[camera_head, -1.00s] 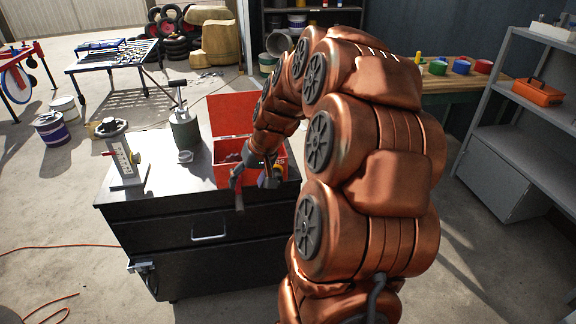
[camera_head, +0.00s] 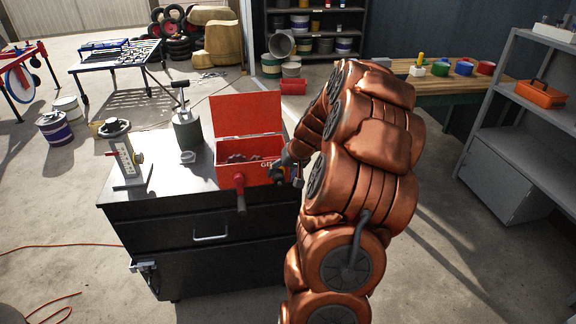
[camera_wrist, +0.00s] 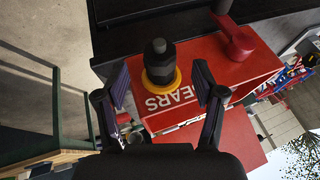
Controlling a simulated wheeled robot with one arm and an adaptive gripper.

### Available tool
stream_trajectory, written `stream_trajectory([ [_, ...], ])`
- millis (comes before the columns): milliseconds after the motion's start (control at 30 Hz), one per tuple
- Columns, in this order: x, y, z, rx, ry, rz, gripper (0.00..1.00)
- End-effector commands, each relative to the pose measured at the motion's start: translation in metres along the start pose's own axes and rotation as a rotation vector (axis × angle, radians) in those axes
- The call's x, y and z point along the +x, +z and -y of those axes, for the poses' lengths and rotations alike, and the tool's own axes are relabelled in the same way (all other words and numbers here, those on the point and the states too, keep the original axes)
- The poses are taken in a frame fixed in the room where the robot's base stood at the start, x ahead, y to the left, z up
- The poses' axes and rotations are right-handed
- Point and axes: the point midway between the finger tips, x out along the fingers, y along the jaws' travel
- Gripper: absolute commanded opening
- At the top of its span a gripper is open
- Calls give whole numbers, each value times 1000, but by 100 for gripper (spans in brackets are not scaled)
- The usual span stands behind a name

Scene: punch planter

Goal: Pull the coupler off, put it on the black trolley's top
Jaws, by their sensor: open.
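The coupler (camera_wrist: 158,60) is a black stepped cylinder with a yellow ring at its base, on the red gear box (camera_wrist: 190,75) marked with white letters. In the head view the coupler (camera_head: 279,173) shows on the right part of the box (camera_head: 234,174)'s front. My gripper (camera_wrist: 160,88) is open, its two fingers on either side of the coupler in the wrist picture; contact cannot be told. In the head view my gripper (camera_head: 291,172) is at the box's right end, partly hiding the coupler. The black trolley (camera_head: 176,240) carries the box; its top (camera_head: 190,185) has bare room left of the box.
A red crank handle (camera_head: 240,190) sticks out of the box's front, left of the coupler. A pump-like canister (camera_head: 187,130), a small ring-shaped part (camera_head: 187,157) and a white gauge stand (camera_head: 127,160) stand on the trolley top. A grey shelf (camera_head: 500,140) is at right.

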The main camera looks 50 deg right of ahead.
Motion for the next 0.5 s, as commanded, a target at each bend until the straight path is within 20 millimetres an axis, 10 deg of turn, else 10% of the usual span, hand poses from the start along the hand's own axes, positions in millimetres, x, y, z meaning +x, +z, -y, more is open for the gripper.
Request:
stream_trajectory([
  [500, 26, 0, 0, -1, 1, -1, 69],
])
